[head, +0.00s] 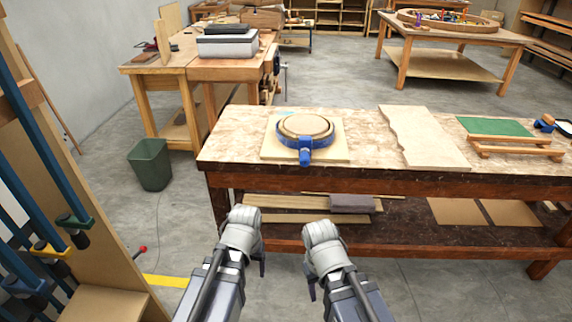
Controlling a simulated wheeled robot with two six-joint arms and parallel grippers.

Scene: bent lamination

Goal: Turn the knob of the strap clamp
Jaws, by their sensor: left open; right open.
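The strap clamp (305,142) has a blue strap around a round wooden piece (305,125) on a pale square board (274,145) on the workbench. Its blue knob (305,157) points toward me at the front of the ring, near the bench's front edge. My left gripper (256,266) and my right gripper (318,290) are in front of the bench, below its top and apart from the clamp. Both are open and seem empty; their fingers are small and partly hidden behind the wrists.
The workbench (370,152) also holds a wavy-edged board (424,138) and a green panel on a wooden frame (496,128). A clamp rack (100,215) stands close on the left. A green bin (150,163) is on the floor.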

